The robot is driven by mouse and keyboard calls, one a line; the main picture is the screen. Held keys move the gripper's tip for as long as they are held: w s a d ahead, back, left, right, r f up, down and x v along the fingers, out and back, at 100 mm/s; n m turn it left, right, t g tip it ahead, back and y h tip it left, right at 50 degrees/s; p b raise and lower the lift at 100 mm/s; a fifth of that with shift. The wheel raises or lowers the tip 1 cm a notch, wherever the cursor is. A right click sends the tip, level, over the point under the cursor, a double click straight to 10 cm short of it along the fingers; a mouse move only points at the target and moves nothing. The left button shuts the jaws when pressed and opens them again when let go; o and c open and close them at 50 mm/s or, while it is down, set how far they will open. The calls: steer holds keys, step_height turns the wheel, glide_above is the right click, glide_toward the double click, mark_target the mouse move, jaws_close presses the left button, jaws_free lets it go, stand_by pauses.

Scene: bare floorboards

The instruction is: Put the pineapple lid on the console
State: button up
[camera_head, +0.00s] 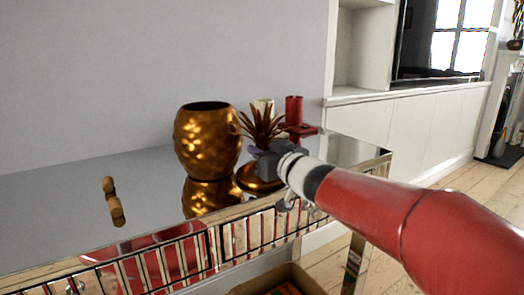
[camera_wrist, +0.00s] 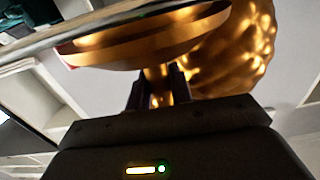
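The pineapple lid (camera_head: 246,179) is a gold disc with a crown of spiky leaves. It is upright, at or just above the mirrored console (camera_head: 60,205), to the right of the gold pineapple jar (camera_head: 207,145). Whether the disc touches the console top I cannot tell. My gripper (camera_head: 262,158) reaches in from the right at the neck under the leaves. In the wrist view my fingers (camera_wrist: 158,92) stand close on both sides of the gold neck, with the lid disc (camera_wrist: 150,38) beyond. The jar's dark mouth is open.
A cream candle (camera_head: 263,106) and a red candle (camera_head: 294,110) stand behind the lid, close to the leaves. Wooden cylinders (camera_head: 113,202) lie at the left. The console top is clear between them and the jar. The wall runs behind.

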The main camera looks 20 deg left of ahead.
steer(key=o, duration=0.4)
steer(key=shift+f, duration=0.1)
steer(key=shift+s+d, duration=0.2)
steer(key=shift+d, duration=0.05)
steer(key=v, duration=0.7)
steer(key=shift+s+a+r, duration=0.15)
steer(key=shift+s+r, duration=0.1)
steer(key=shift+r, duration=0.05)
